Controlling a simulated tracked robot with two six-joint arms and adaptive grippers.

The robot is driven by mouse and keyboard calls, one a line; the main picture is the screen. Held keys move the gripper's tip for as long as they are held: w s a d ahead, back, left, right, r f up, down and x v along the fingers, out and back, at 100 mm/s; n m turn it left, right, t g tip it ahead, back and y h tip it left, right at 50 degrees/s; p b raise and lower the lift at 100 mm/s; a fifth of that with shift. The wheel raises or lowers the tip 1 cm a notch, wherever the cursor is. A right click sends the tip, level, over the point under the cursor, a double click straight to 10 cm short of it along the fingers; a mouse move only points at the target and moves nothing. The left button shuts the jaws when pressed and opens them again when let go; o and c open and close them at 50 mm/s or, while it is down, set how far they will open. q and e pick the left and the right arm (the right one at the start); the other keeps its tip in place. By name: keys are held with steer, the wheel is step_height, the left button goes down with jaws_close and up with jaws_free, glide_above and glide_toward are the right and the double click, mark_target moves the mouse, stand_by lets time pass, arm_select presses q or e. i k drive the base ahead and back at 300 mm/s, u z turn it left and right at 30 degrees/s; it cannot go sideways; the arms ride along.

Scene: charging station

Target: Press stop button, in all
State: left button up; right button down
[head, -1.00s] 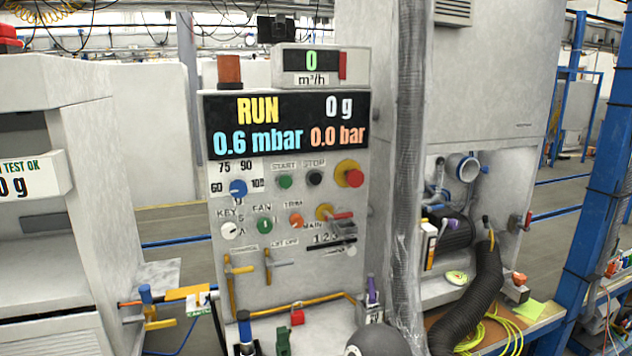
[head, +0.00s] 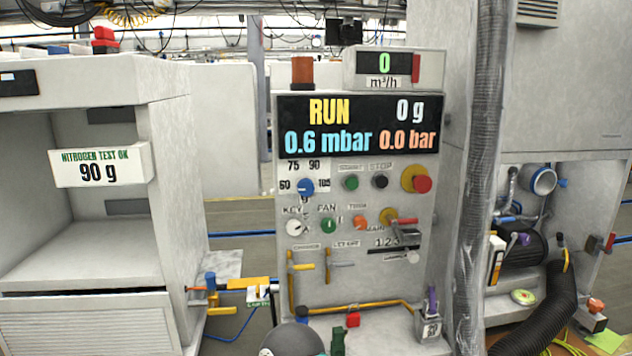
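The stop button (head: 380,181) is a small black round button under the STOP label on the grey control panel (head: 345,285). It sits between the green start button (head: 351,183) and a red mushroom button on a yellow base (head: 421,183). The display (head: 357,124) above reads RUN, 0 g, 0.6 mbar and 0.0 bar. Neither of my grippers is in view, and nothing covers the stop button. A rounded grey part shows at the bottom edge; I cannot tell if it belongs to an arm of mine.
Knobs and a red-handled switch (head: 402,221) sit below the buttons. Yellow pipework (head: 365,306) runs along the panel's foot. A wrapped vertical duct (head: 481,170) stands right of the panel. An open cabinet reading 90 g (head: 100,165) stands left. The space before the buttons is clear.

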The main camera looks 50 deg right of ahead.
mark_target(381, 180)
steer(key=z, duration=0.85)
steer(key=i, duration=0.15)
steer(key=u, duration=2)
steer(key=k, duration=1.6)
steer(key=u, duration=1.7)
steer(key=i, duration=0.1)
steer(key=z, duration=3.25)
steer(key=i, duration=0.95)
steer(key=z, duration=0.05)
